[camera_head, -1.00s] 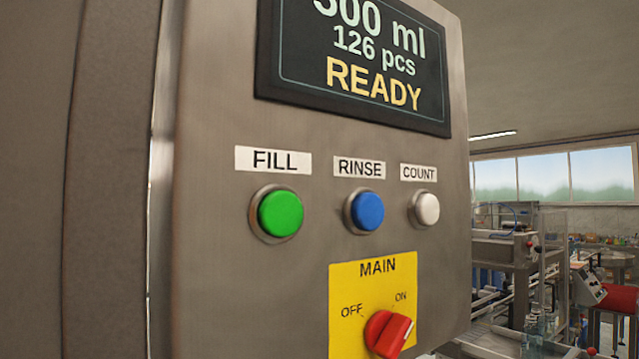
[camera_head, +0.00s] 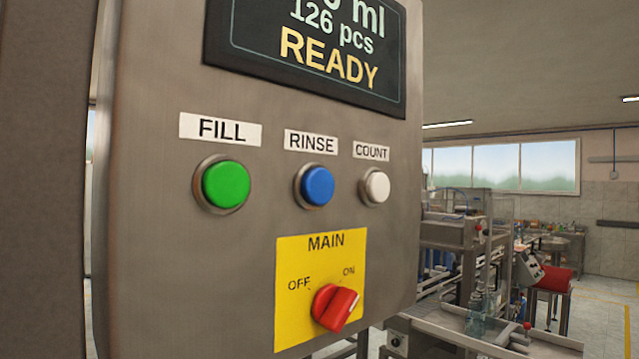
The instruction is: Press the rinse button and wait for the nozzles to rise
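The blue rinse button (camera_head: 317,186) sits in a metal ring on the steel control panel (camera_head: 150,260), under a white RINSE label (camera_head: 311,142). It stands out from its ring. The green FILL button (camera_head: 227,184) is to its left and the white COUNT button (camera_head: 376,187) to its right. A dark display (camera_head: 310,55) above reads READY and 126 pcs. No nozzles can be made out. My gripper is not in view.
A red MAIN switch (camera_head: 335,307) on a yellow plate (camera_head: 290,325) sits below the buttons, its pointer towards ON. The space before the panel shows no obstacle.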

